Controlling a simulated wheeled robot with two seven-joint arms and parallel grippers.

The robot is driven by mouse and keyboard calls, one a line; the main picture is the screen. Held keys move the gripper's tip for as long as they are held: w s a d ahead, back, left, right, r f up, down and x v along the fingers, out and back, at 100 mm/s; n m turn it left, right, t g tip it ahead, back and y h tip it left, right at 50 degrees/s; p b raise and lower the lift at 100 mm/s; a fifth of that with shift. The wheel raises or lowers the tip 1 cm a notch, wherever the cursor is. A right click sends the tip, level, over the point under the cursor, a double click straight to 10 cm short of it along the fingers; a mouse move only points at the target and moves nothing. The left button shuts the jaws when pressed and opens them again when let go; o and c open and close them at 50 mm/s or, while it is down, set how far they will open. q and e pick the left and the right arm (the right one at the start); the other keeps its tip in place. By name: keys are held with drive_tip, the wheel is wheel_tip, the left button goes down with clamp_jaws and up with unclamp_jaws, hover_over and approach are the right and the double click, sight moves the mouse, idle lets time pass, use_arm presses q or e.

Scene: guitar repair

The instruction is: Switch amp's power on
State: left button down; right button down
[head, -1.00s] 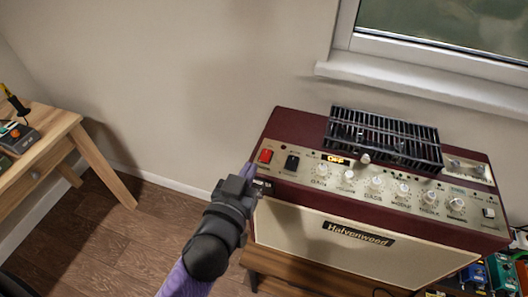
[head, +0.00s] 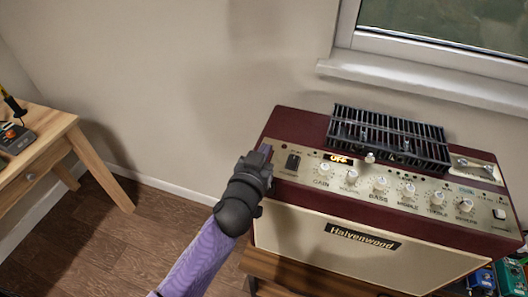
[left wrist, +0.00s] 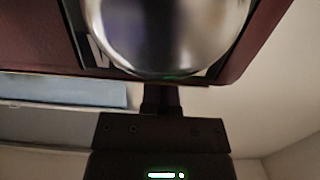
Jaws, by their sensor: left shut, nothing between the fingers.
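The amp (head: 345,215) is a dark red box with a cream front and a "Halvenwood" badge. It stands at the right in the head view. Its cream control panel has a small lit display (head: 338,158) that seems to read OFF, a black switch (head: 293,162) and a row of knobs. My left gripper (head: 264,152) is shut and empty at the panel's left end, over the place of the red switch, which it hides. I cannot tell whether it touches the switch. The left wrist view shows the amp's dark red casing (left wrist: 35,45) very close. My right gripper is not in view.
A black slotted grille (head: 390,135) lies on the amp's top. A window sill (head: 420,90) is behind it. A wooden table (head: 60,140) stands at the far left. Coloured boxes (head: 508,272) are at the lower right. The floor between is clear.

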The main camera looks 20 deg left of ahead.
use_arm(q)
drive_tip(key=shift+w+r+g+p, duration=0.1)
drive_tip(key=shift+r+g+p, duration=0.2)
drive_tip(key=shift+p, duration=0.85)
drive_tip(key=shift+f+g+p, duration=0.3)
drive_tip(key=shift+f+p, duration=0.05)
drive_tip(key=shift+f, duration=0.15)
drive_tip(key=shift+w+r, duration=0.1)
drive_tip(key=shift+r, duration=0.2)
drive_tip(key=r+p, duration=0.4)
drive_tip(key=shift+w, duration=0.25)
drive_tip(key=s+r+p, duration=0.2)
drive_tip(key=s+r, duration=0.1)
drive_tip(key=s, duration=0.6)
drive_tip(key=shift+s+a+r, duration=0.15)
